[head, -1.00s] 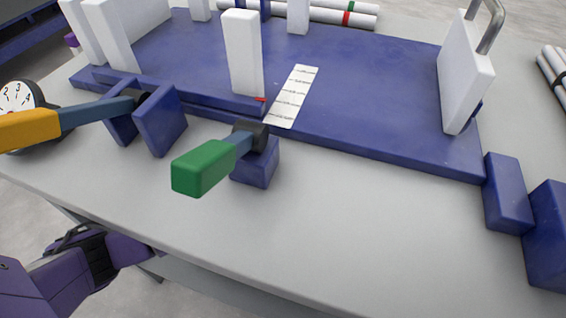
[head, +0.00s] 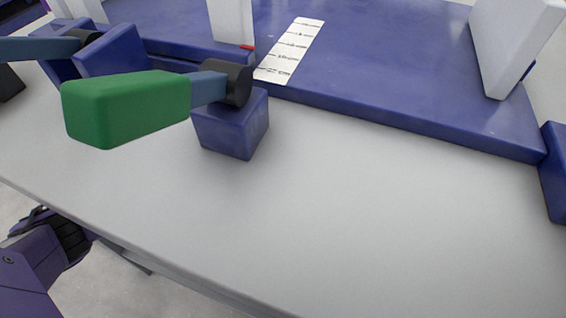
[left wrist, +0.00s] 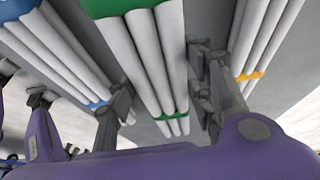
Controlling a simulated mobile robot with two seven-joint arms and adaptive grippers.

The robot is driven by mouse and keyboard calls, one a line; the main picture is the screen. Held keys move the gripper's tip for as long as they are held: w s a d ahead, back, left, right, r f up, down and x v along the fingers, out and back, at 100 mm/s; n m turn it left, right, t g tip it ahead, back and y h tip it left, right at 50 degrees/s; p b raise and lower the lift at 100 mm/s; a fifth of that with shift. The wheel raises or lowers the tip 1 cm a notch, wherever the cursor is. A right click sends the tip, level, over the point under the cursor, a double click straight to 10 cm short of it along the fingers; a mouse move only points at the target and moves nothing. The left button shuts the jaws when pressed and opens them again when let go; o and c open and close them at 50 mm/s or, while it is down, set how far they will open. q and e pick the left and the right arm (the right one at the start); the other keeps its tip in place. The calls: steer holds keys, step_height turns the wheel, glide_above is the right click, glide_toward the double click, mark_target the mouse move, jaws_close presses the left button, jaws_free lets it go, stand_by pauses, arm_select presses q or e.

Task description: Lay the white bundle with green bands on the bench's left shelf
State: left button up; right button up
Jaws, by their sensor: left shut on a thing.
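The white bundle of pipes with green bands (left wrist: 148,60) runs between the fingers of my left gripper (left wrist: 160,82) in the left wrist view. The gripper is shut on it. One green band shows at the top edge and another beyond the fingers. The head view shows the grey bench top (head: 350,200), but neither the bundle nor a gripper. I cannot make out the bench's left shelf in either view. My right gripper is not in view.
Blue-banded pipes (left wrist: 65,60) lie left of the held bundle, and yellow-banded pipes (left wrist: 262,40) lie right. On the bench are a blue plate (head: 400,90), a green-handled clamp (head: 125,105) and white posts (head: 515,45). The bench's front middle is clear.

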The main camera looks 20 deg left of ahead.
arm_select(q)
steer(key=shift+w+a+f, duration=0.15)
steer(key=shift+a+f, duration=0.05)
steer(key=shift+f, duration=0.05)
step_height(320, 180, down, 3)
steer(key=shift+w+a+f+b, duration=0.1)
steer(key=shift+f+b, duration=0.1)
steer(key=shift+b, duration=0.75)
steer(key=shift+r, duration=0.1)
steer(key=o, duration=1.4)
steer(key=shift+f, duration=0.2)
steer(key=shift+o, duration=0.3)
